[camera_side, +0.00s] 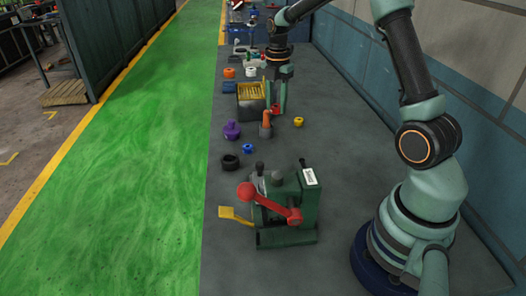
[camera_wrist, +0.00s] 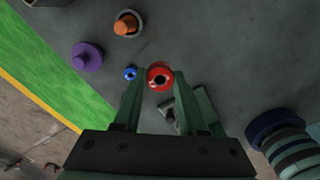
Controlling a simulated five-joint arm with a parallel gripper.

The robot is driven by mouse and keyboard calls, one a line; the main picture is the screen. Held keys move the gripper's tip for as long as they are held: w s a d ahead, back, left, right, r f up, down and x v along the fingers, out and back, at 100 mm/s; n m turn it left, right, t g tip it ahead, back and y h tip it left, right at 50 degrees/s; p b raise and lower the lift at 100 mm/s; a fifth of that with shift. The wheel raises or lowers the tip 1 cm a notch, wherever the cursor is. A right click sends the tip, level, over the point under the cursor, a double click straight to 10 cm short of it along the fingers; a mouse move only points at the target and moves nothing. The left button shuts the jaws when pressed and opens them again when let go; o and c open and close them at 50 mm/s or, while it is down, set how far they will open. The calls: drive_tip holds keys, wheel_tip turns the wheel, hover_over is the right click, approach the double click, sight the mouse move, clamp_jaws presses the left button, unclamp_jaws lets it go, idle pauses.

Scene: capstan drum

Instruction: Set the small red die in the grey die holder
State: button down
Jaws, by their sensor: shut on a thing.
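The small red die (camera_wrist: 160,76), a ring with a dark centre, is between the fingertips of my gripper (camera_wrist: 160,82), which is shut on it. In the side view, the red die (camera_side: 275,109) is at the lower end of my gripper (camera_side: 277,104), which points down over the bench. A grey base with an orange piece upright in it (camera_side: 266,130) stands close by in that picture; it also shows in the wrist view (camera_wrist: 127,28). I cannot tell whether this is the grey die holder.
A green machine (camera_side: 300,208) with a red lever stands nearer. A purple knob-like piece (camera_side: 231,130), a blue ring (camera_side: 247,148), a black ring (camera_side: 230,161) and a yellow ring (camera_side: 298,121) lie around. A box (camera_side: 250,106) stands beside my gripper.

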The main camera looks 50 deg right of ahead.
sight(276, 106)
wheel_tip(276, 106, up, 6)
drive_tip(key=shift+r, duration=0.15)
drive_tip(key=shift+a+r, duration=0.15)
drive_tip(key=shift+r, duration=0.2)
drive_tip(key=s+a+r, duration=0.3)
drive_tip(key=s+a, duration=0.3)
drive_tip(key=a, duration=0.3)
drive_tip(key=s+a+r, duration=0.3)
drive_tip(key=s+a, duration=0.3)
drive_tip(key=a, duration=0.3)
drive_tip(key=shift+n, duration=0.3)
wheel_tip(276, 106, down, 20)
drive_tip(key=shift+d+r, duration=0.1)
drive_tip(key=shift+f, duration=0.45)
drive_tip(key=shift+f, duration=0.2)
